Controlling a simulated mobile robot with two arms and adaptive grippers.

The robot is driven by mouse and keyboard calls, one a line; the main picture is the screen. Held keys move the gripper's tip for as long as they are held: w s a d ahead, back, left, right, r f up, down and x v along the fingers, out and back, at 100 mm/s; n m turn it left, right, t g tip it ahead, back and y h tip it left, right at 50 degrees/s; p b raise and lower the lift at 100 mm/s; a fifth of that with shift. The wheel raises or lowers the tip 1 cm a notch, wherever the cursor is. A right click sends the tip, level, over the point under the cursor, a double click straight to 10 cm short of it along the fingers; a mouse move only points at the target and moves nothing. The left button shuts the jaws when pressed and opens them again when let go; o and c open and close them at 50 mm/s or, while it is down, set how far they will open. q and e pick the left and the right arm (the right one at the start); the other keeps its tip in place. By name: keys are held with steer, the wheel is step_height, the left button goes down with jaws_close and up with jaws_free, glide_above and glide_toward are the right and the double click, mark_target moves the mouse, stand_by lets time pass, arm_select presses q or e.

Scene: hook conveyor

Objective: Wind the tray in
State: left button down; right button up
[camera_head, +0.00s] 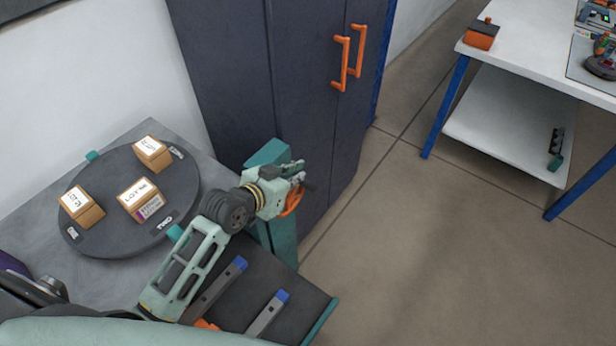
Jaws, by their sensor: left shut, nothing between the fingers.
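A teal post (281,236) stands at the front right corner of the grey bench. An orange crank or wheel (292,203) shows at its upper right side, partly hidden by my left gripper. My left gripper (305,178) is shut and empty beside the top of the post, close to the orange part; I cannot tell whether they touch. A dark tray-like slab (290,272) with a teal edge lies below the post, with two grey bars with blue ends on it. My left arm covers part of it. My right gripper is out of view.
A dark round turntable (105,245) on the bench holds three labelled cardboard boxes, left of my arm. A dark cabinet (235,75) with orange handles stands behind the post. A white table (535,65) with blue legs is at the upper right. The floor between is clear.

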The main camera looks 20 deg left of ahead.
arm_select(q)
steer(key=w+d+f, duration=0.1)
steer(key=w+f, duration=0.4)
steer(key=f, duration=0.1)
steer(key=shift+d+p, duration=0.3)
steer(key=shift+d, duration=0.1)
